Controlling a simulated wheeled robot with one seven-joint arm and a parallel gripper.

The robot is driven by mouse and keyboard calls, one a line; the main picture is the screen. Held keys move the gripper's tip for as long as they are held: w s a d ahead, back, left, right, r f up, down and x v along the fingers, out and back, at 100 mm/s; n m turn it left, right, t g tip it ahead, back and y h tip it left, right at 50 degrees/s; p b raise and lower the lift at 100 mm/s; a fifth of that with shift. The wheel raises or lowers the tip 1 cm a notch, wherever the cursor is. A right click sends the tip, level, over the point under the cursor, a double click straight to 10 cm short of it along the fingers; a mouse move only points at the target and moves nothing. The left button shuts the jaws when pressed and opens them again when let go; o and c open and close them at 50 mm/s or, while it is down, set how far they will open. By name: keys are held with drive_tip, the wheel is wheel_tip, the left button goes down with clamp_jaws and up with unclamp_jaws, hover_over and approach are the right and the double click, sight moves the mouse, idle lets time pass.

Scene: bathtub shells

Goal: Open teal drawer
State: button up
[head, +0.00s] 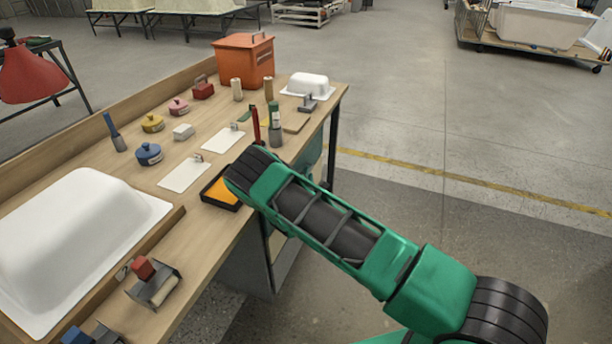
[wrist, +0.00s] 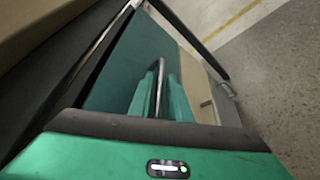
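The teal drawer (wrist: 115,75) fills the middle left of the wrist view. Its front looks flat, and I see no open gap at its edges. A thin metal bar handle (wrist: 160,88) stands out from it. The two green fingers of my gripper (wrist: 161,92) lie close on either side of this handle, with hardly any gap, so the gripper looks shut on it. In the head view a small part of the teal drawer (head: 311,154) shows under the right edge of the workbench. My arm hides the gripper and handle there.
The wooden workbench (head: 222,213) carries a white tub shell (head: 75,235), a black tray with orange inside (head: 222,191), an orange box (head: 244,60) and several small tools. A beige panel (wrist: 198,85) lies beside the teal front. The floor (head: 400,110) right of the bench is clear.

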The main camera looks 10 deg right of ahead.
drive_tip(key=shift+x, duration=1.05)
